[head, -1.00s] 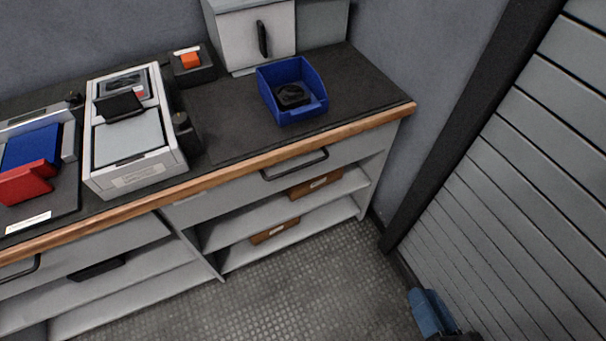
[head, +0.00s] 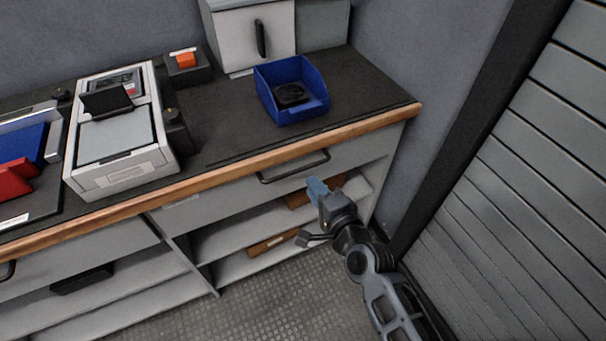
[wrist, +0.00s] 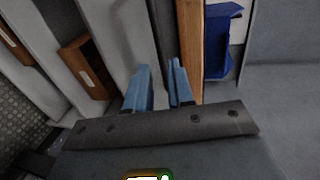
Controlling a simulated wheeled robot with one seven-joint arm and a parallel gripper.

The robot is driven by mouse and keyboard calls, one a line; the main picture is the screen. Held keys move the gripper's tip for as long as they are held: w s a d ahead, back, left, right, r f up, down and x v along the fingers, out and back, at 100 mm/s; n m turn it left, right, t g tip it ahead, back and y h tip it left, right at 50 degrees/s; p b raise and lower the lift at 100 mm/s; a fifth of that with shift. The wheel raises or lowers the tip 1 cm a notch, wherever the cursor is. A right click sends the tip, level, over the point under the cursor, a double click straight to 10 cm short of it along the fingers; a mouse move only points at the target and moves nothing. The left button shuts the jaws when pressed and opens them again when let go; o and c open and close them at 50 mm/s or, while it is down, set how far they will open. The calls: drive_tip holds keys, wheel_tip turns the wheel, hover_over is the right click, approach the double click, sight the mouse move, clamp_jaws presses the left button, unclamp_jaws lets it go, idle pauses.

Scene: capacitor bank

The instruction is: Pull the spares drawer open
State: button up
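The drawer under the right half of the bench has a grey front (head: 226,195) and a black bar handle (head: 294,168); it looks closed. I cannot read its label. Another drawer handle (head: 8,270) shows at the far left. My gripper (head: 316,186), with blue fingers, is in front of the right drawer, just below and right of its handle, apart from it in the head view. In the wrist view my gripper (wrist: 160,67) has its fingers apart, pointing at the drawer front. A dark strip shows beyond the gap; I cannot tell whether it is the handle.
A blue bin (head: 319,108) with a black part stands on the bench above the drawer. Open shelves below hold brown boxes (head: 272,243). A slatted shutter (head: 520,170) closes the right side. A white device (head: 122,180) stands left on the bench.

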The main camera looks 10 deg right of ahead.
drive_tip(key=b+x, duration=0.1)
drive_tip(key=x, duration=0.6)
drive_tip(key=shift+b, duration=0.35)
drive_tip(key=shift+c, duration=0.4)
clamp_jaws()
